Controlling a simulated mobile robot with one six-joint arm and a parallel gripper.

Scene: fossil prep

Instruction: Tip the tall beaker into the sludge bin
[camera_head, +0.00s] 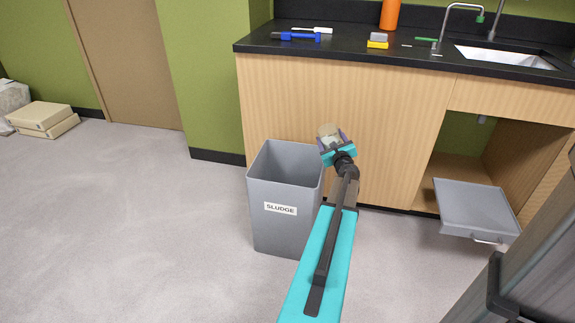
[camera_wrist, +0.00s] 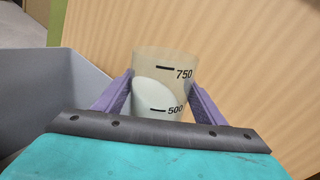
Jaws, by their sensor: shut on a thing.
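The tall beaker (camera_wrist: 163,75) is clear, with black 750 and 500 marks and pale contents inside. It also shows small in the head view (camera_head: 328,132). My gripper (camera_head: 332,143) is shut on the beaker, with a purple finger on each side of it in the wrist view (camera_wrist: 160,92). The beaker's lower part is hidden behind my gripper in the wrist view. The grey sludge bin (camera_head: 280,225), labelled SLUDGE, stands on the floor with its top open. The beaker is near the bin's right rim in the head view. In the wrist view the bin (camera_wrist: 80,85) is at the left.
A wooden cabinet (camera_head: 340,110) with a black counter (camera_head: 350,52) stands right behind the bin. Tools, an orange container (camera_head: 390,14) and a sink (camera_head: 505,57) are on the counter.

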